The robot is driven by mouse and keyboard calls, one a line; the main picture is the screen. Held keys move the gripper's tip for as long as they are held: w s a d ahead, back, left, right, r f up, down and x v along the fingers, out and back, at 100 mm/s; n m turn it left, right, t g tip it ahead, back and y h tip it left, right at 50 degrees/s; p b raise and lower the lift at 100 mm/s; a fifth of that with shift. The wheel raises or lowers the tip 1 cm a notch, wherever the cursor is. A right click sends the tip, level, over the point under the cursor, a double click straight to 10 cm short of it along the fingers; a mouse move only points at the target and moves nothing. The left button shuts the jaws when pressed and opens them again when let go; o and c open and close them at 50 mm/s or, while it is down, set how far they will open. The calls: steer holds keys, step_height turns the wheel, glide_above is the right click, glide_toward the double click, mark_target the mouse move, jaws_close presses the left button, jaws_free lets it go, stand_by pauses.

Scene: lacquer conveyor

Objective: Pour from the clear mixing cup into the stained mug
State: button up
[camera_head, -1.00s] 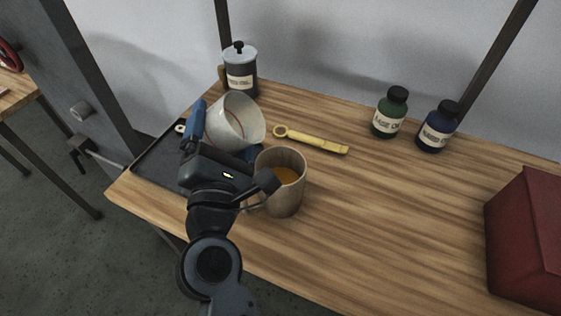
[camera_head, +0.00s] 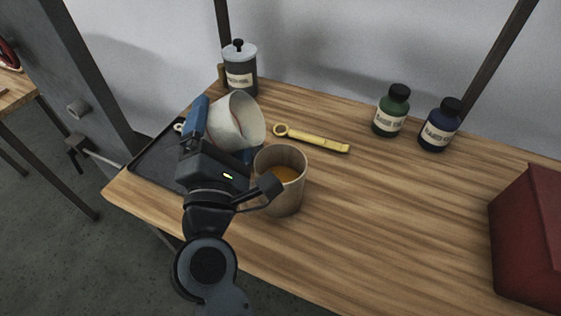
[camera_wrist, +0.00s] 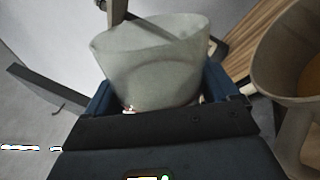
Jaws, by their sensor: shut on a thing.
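The clear mixing cup (camera_head: 238,120) is a pale translucent cup, tilted with its mouth toward the right, above the left part of the bench. My gripper (camera_head: 204,122) is shut on it from the left; the wrist view also shows the cup (camera_wrist: 155,70) between the blue fingers (camera_wrist: 158,98). The stained mug (camera_head: 279,190) stands upright on the bench to the right and nearer than the cup, with orange-brown liquid (camera_head: 284,174) inside. In the wrist view the mug (camera_wrist: 282,75) is at the right edge. No stream shows between cup and mug.
A dark tray (camera_head: 150,163) lies under my gripper at the bench's left end. A yellow wrench (camera_head: 318,141) lies behind the mug. A lidded jar (camera_head: 239,70), a green bottle (camera_head: 391,112) and a blue bottle (camera_head: 438,127) stand at the back. A red box (camera_head: 528,235) is at right.

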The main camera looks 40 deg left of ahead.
steer(key=shift+f+m+b, duration=0.2)
steer(key=shift+m+b, duration=0.4)
steer(key=shift+b, duration=0.25)
steer(key=shift+d+r+m+t+b, duration=0.15)
steer(key=shift+r+m+t+b, duration=0.3)
steer(key=shift+m, duration=0.65)
steer(key=shift+w+d+r+m+h+b, duration=0.5)
steer(key=shift+d+m, duration=0.2)
steer(key=shift+m, duration=0.4)
steer(key=shift+w+d+f+m+t+b, duration=0.15)
steer(key=shift+m+b, duration=0.35)
steer(key=shift+b, duration=0.3)
steer(key=shift+d+f+m+t+b, duration=0.15)
steer(key=shift+m+b, duration=0.35)
steer(key=shift+b, duration=0.25)
steer(key=shift+r+m, duration=0.1)
steer(key=shift+m, duration=0.2)
